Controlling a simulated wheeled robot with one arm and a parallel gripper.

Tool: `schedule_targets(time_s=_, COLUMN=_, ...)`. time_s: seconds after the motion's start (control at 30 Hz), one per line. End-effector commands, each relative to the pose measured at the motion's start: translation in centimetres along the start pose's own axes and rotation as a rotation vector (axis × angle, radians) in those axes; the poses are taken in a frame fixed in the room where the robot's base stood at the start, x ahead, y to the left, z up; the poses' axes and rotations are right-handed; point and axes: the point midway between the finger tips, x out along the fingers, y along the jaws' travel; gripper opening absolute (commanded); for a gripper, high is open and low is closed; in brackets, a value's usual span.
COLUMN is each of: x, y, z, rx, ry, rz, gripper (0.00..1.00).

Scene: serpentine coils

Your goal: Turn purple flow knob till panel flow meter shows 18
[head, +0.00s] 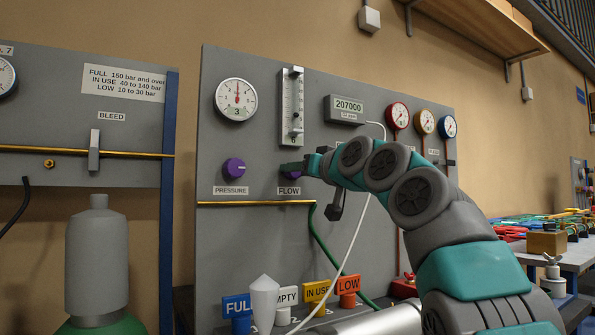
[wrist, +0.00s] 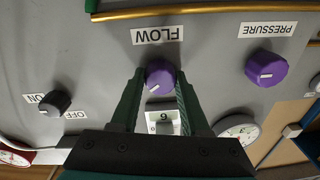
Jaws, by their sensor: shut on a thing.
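In the head view my gripper (head: 291,169) is at the panel just above the FLOW label (head: 289,190) and mostly hides the knob. The flow meter (head: 291,107) is a tall white scale with a clear tube, straight above the knob. A small digit plate at its foot shows in the wrist view (wrist: 163,117); its number is too small to read surely.
A purple pressure knob (head: 234,169) is left of my gripper, below a round gauge (head: 236,99). A black ON/OFF knob (wrist: 55,102) shows in the wrist view. A digital display (head: 345,108) reads 207000. A white cable (head: 357,225) hangs near my arm. Coloured tags (head: 318,290) stand below.

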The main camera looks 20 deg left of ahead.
Motion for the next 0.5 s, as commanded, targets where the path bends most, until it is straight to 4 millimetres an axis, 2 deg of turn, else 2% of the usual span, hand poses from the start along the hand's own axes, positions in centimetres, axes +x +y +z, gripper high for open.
schedule_targets(time_s=0.5, x=0.00, y=-0.15, z=-0.19, rx=0.493, ry=0.014, rz=0.017, gripper=0.00)
